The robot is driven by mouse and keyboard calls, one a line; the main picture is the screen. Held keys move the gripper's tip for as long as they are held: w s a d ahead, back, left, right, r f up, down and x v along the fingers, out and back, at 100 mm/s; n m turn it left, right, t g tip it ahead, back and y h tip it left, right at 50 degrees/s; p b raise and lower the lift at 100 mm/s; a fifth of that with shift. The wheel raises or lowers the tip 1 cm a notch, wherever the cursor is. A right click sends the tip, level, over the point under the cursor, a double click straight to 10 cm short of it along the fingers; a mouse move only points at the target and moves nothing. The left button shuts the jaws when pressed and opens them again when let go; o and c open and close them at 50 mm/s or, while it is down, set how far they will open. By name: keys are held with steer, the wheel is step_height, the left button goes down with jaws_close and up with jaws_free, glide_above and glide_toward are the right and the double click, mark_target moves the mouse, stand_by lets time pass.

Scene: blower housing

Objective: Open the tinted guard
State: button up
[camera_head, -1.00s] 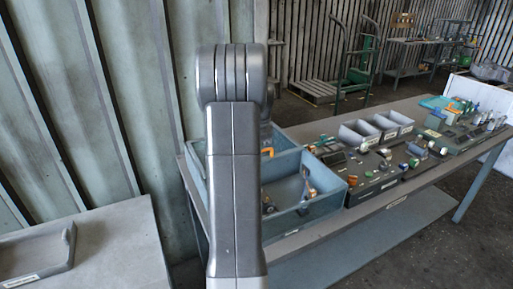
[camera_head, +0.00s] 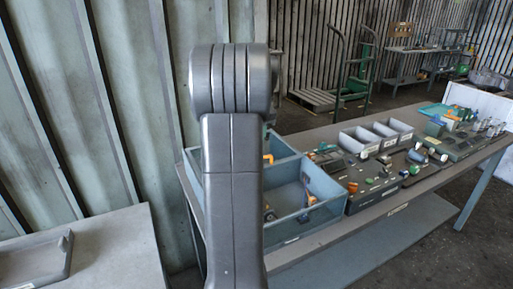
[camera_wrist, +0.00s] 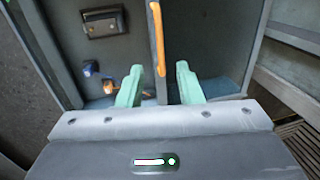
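My gripper (camera_wrist: 159,68) is open, with two pale green fingers apart in the wrist view. An orange bar (camera_wrist: 157,40) runs along a thin dark upright edge and shows between the fingertips. I cannot tell whether the fingers touch it. The bar's orange also shows in the head view (camera_head: 268,158), at the blue-grey open box (camera_head: 322,207) on the table. A dark plate with a small latch-like part (camera_wrist: 103,23) lies left of the bar. I cannot pick out the tinted guard for certain. My arm hides my gripper and part of the box in the head view.
The long table (camera_head: 400,205) carries grey bins (camera_head: 360,140) and several small parts right of the box. A grey bench with a shallow tray (camera_head: 35,262) stands at the left. A corrugated wall (camera_head: 90,110) rises close behind.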

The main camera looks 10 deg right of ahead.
steer(key=r, duration=0.4)
steer(key=shift+s+d, duration=0.15)
steer(key=shift+s, duration=0.25)
steer(key=f, duration=0.4)
steer(key=w+f, duration=0.1)
steer(key=f, duration=0.4)
steer(key=w+a+f+p, duration=0.1)
steer(key=f, duration=0.3)
steer(key=shift+w+f, duration=0.25)
steer(key=shift+f, duration=0.05)
steer(key=shift+s, duration=0.1)
